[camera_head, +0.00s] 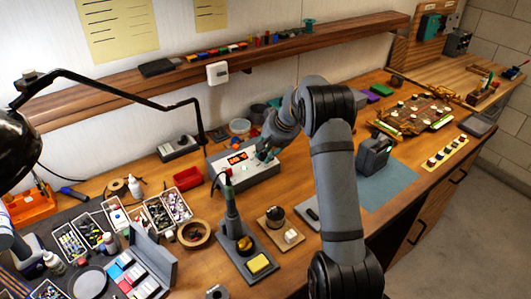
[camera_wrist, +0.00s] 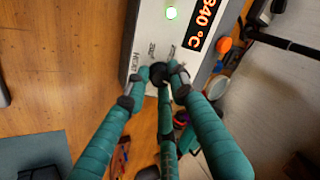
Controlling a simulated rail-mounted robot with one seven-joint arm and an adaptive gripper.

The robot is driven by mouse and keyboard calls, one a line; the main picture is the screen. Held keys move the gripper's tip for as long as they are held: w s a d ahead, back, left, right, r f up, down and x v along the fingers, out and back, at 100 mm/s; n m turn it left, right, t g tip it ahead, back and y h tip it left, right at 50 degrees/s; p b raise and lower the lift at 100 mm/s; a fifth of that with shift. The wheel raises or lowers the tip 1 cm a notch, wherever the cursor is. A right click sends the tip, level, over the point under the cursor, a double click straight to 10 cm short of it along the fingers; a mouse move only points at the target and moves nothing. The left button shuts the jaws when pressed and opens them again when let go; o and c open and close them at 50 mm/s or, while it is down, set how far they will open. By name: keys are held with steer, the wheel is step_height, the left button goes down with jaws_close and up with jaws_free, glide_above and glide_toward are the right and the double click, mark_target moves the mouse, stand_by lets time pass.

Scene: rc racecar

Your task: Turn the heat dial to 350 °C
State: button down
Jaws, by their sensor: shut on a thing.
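The soldering station (camera_head: 246,178) is a light grey box on the bench with a lit orange display (camera_head: 237,157). In the wrist view the display (camera_wrist: 203,22) reads what looks like 340 °C, its first digit cut by the frame edge. The dark heat dial (camera_wrist: 158,72) sits near the HEAT label on the station's face. My gripper (camera_wrist: 161,75), with teal fingers, is shut on the dial. In the head view my gripper (camera_head: 265,153) is at the station's right part, and the dial is mostly hidden there.
A soldering iron in its stand (camera_head: 237,243) is in front of the station. A red bin (camera_head: 188,178) lies to its left and a small dark box (camera_head: 374,155) to its right. A wooden shelf (camera_head: 230,60) runs above. The blue-grey mat (camera_head: 385,190) has free room.

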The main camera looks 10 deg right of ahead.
steer(key=shift+f+m+b, duration=0.25)
steer(key=shift+m+b, duration=0.15)
steer(key=shift+b, duration=0.45)
steer(key=shift+r+m+b, duration=0.2)
steer(key=shift+m+b, duration=0.15)
steer(key=shift+m, duration=0.05)
steer(key=c, duration=1.5)
jaws_free()
steer(key=shift+o, duration=0.2)
steer(key=shift+r, duration=0.1)
steer(key=v, duration=1.2)
